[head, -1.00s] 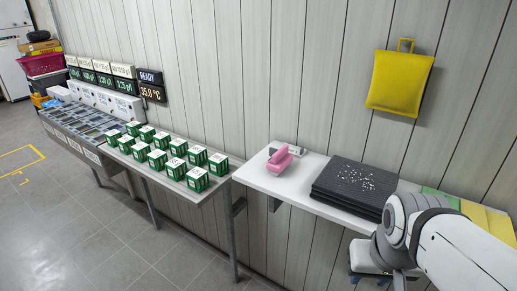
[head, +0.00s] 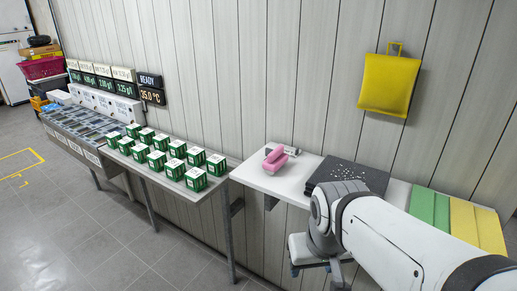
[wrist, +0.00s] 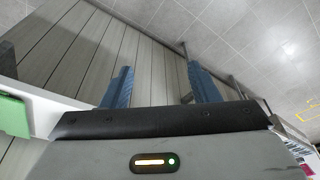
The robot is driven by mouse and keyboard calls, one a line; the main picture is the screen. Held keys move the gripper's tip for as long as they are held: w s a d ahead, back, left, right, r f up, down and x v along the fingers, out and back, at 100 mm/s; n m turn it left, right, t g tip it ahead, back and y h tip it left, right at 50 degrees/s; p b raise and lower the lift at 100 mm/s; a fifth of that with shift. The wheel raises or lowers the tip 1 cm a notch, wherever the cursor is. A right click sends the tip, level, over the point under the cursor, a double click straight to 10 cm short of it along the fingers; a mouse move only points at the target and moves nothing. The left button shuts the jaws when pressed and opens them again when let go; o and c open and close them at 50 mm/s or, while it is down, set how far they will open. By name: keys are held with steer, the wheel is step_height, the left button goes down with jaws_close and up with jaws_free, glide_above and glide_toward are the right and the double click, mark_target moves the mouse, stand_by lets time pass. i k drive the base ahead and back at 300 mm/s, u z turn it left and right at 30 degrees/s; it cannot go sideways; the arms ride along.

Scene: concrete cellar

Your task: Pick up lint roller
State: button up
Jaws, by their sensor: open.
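A pink object (head: 275,160) lies on the white wall shelf (head: 290,185), with a small white and grey cylinder-like item (head: 287,150) right behind it. I cannot tell for sure which of the two is the lint roller. My gripper (wrist: 162,86) is open and empty in the wrist view, its two blue fingers apart over bare wall panels and floor. In the head view, my gripper hangs low in front of the shelf, right of the pink object and apart from it. Neither shelf item is recognisable in the wrist view.
Green (head: 430,208) and yellow (head: 477,225) strips lie farther right. Left, a lower table carries several green-white boxes (head: 195,179). A yellow pouch (head: 388,84) hangs on the wall.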

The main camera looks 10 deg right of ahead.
mark_target(276, 159)
steer(key=u, duration=0.05)
steer(key=i, duration=1)
steer(key=u, duration=0.4)
